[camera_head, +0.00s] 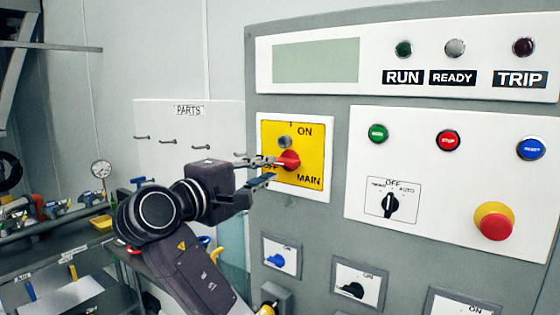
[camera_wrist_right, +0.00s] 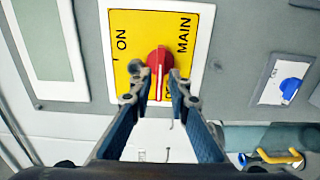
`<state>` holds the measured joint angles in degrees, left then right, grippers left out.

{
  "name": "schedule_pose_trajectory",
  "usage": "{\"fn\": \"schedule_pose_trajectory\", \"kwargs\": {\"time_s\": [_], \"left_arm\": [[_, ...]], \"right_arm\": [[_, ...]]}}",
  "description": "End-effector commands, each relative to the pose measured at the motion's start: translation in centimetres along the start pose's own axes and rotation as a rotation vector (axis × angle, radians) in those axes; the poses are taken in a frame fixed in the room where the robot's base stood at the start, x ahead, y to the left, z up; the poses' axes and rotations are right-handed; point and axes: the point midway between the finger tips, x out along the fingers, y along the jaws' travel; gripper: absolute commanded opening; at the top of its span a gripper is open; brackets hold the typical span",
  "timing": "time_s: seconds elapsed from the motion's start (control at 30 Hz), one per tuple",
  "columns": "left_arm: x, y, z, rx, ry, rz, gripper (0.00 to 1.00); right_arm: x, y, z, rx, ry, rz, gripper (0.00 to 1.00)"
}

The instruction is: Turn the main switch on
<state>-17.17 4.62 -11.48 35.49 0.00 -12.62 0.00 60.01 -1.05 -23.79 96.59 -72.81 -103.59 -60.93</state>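The main switch is a red knob (camera_head: 289,159) on a yellow plate (camera_head: 315,154) marked ON at the top and MAIN at the bottom right. In the head view, the OFF lettering at the plate's left is partly covered by my fingers. My right gripper (camera_head: 266,171) is open at the knob's left side. In the right wrist view the red knob (camera_wrist_right: 158,60) has its white line pointing down between the spread fingertips of my right gripper (camera_wrist_right: 159,88). I cannot tell whether the fingers touch the knob. My left gripper is not in view.
The cabinet has a red-yellow emergency button (camera_head: 494,221), a black selector (camera_head: 392,206) and smaller switches, including a blue one (camera_head: 276,260), below. A pegboard (camera_head: 170,150) stands behind my arm. A bench with tools (camera_head: 60,225) is at the left.

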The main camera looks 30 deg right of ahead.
Motion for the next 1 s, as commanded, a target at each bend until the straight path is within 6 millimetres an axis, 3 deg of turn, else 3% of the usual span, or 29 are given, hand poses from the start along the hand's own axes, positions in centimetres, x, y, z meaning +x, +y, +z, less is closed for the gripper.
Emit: {"fn": "schedule_pose_trajectory", "kwargs": {"time_s": [0.2,0.4,0.7,0.87,1.0], "left_arm": [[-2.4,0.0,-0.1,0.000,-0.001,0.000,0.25],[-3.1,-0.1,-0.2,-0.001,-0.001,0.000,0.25],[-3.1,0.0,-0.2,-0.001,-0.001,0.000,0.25],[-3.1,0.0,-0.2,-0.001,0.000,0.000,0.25],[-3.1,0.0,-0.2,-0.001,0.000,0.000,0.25]], "right_arm": [[3.7,0.4,0.1,-0.002,-0.003,-0.001,0.17],[5.5,0.1,0.0,-0.001,-0.001,-0.001,0.17],[5.8,-0.1,0.0,0.001,0.001,-0.001,0.17],[5.8,-0.1,0.0,0.001,0.001,-0.002,0.00],[5.8,-0.1,0.0,0.001,0.001,-0.002,0.00]]}}
